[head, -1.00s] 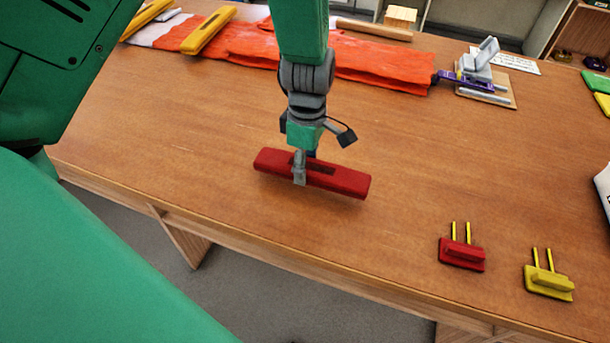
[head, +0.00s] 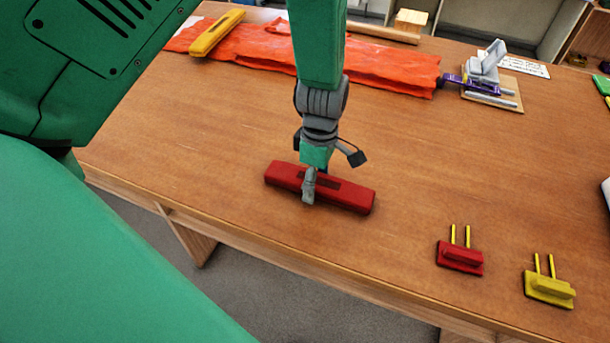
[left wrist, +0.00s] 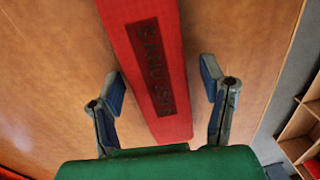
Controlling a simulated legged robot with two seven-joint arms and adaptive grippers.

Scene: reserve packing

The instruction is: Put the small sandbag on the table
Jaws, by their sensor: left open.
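The small sandbag is a long red block-like bag (head: 347,194) with a dark label, lying on the wooden table (head: 400,150) near its front edge. In the left wrist view the red bag (left wrist: 150,28) runs from the top edge down between my fingers. My left gripper (head: 309,188) is directly over the bag's middle. Its fingers (left wrist: 162,84) are spread, one on each side of the bag, with gaps showing, so it is open. The bag's underside is hidden. My right gripper is in neither view.
A red piece with two yellow pegs (head: 460,258) and a similar yellow piece (head: 549,289) sit at front right. An orange cloth (head: 370,72), a yellow bar (head: 216,34) and a grey device on a board (head: 487,68) are at the back. Table around the bag is clear.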

